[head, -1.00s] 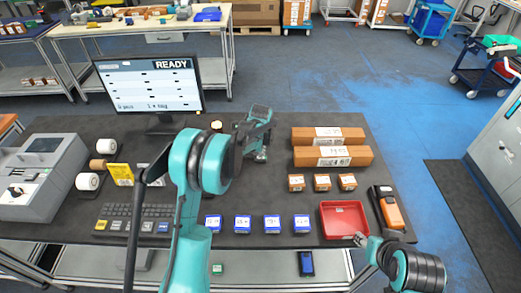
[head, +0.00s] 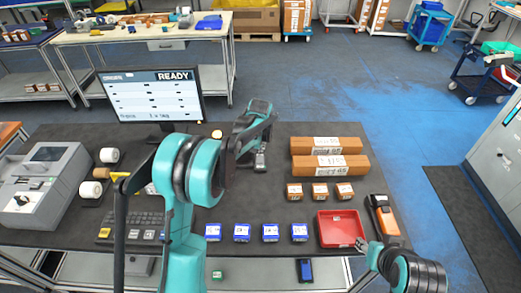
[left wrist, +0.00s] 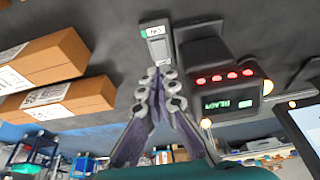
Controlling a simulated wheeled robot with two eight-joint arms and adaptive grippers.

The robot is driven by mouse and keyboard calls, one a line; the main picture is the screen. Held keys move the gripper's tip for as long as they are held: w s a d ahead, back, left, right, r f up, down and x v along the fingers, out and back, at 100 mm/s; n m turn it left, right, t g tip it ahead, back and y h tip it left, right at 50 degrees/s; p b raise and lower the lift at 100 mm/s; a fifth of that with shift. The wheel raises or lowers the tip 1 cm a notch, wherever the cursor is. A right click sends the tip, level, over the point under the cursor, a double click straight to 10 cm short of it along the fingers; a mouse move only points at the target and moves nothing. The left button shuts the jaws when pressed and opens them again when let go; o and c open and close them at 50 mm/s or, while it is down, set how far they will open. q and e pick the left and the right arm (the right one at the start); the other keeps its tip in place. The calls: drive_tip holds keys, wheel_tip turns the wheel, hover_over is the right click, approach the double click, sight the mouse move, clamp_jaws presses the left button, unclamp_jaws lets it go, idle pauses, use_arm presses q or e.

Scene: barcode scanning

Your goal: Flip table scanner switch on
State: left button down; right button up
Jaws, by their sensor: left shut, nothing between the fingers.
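The table scanner (left wrist: 228,85) shows in the left wrist view as a dark unit with a row of red lights and a lit green display; in the head view my left arm hides most of it. Beside it is a small grey switch box (left wrist: 156,44) with a white label; it also shows in the head view (head: 260,161). Its switch position cannot be told. My left gripper (left wrist: 163,72) is shut and empty, its fingertips close to the switch box; contact is unclear. In the head view it (head: 262,146) points down there. My right gripper (head: 362,243) is by the red tray, fingers too small to judge.
A monitor (head: 153,94) reading READY stands behind my left arm. Two long cartons (head: 330,165), small brown boxes (head: 319,190) and blue boxes (head: 270,232) lie on the dark table. A red tray (head: 341,229) and an orange handheld device (head: 383,215) are at right.

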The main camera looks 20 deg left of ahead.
use_arm(q)
drive_tip(key=v, duration=0.2)
drive_tip(key=s+v, duration=0.1)
drive_tip(key=v, duration=0.2)
drive_tip(key=shift+d+p, duration=0.1)
drive_tip(key=shift+p, duration=0.3)
drive_tip(key=shift+r, duration=0.1)
drive_tip(key=s+d+r+m+t+b, duration=0.1)
drive_tip(key=s+r+b, duration=0.15)
drive_tip(key=s, duration=0.65)
drive_tip(key=s+d+r+m+t+b, duration=0.1)
drive_tip(key=s+r+b, duration=0.15)
drive_tip(key=s, duration=0.65)
drive_tip(key=s+f+b, duration=0.1)
drive_tip(key=s+f, duration=0.2)
drive_tip(key=s, duration=0.4)
drive_tip(key=s+f+m+t+h+b, duration=0.1)
drive_tip(key=s+f+b, duration=0.1)
drive_tip(key=s+f, duration=0.2)
drive_tip(key=s, duration=0.3)
drive_tip(key=shift+s+d+f+t+b, duration=0.2)
drive_tip(key=shift+d+f+t+b, duration=0.1)
drive_tip(key=shift+d, duration=0.05)
